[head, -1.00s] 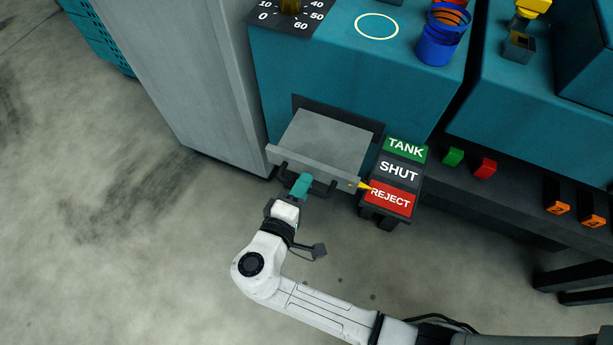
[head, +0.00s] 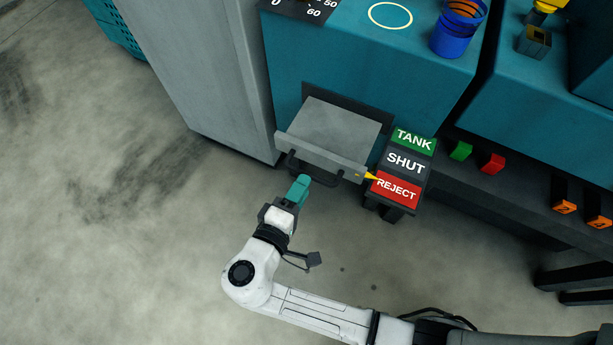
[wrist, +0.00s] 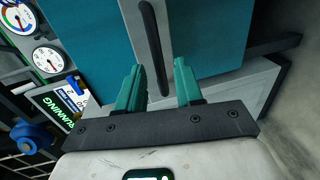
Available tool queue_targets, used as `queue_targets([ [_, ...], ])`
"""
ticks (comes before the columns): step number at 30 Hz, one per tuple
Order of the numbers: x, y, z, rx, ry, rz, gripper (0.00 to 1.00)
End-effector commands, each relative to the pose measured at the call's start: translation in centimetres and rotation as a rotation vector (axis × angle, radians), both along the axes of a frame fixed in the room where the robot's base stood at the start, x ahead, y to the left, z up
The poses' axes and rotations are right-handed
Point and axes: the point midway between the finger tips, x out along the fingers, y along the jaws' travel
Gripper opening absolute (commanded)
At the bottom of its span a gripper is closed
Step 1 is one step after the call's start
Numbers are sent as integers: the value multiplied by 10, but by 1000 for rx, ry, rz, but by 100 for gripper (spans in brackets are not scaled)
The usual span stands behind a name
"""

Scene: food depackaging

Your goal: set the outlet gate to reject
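The outlet gate (head: 331,128) is a grey plate pulled out of the teal machine front, with a black handle (head: 322,179) on its front edge. Its yellow pointer (head: 369,176) points at the red REJECT field (head: 396,190), below the SHUT field (head: 406,162) and the green TANK field (head: 414,140). My gripper (head: 304,180) is just in front of the handle, apart from it as far as I can tell. In the wrist view my gripper (wrist: 158,72) has its two teal fingers spread with nothing held. The handle (wrist: 153,45) lies ahead, in line with the gap.
A grey cabinet (head: 205,75) stands left of the gate. Green (head: 461,151) and red (head: 492,164) buttons sit on the ledge to the right. A blue cup-like part (head: 456,35) stands on the machine top. The floor (head: 130,240) on the left is clear.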

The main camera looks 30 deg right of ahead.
Motion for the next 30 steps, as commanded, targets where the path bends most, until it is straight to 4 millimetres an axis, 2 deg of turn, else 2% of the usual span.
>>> queue_targets([
  [6, -24, 34, 9, 1, -1, 5, 36],
  [12, -36, 50, 12, 0, 0, 3, 36],
  [30, -39, 53, 13, 0, 0, 1, 36],
])
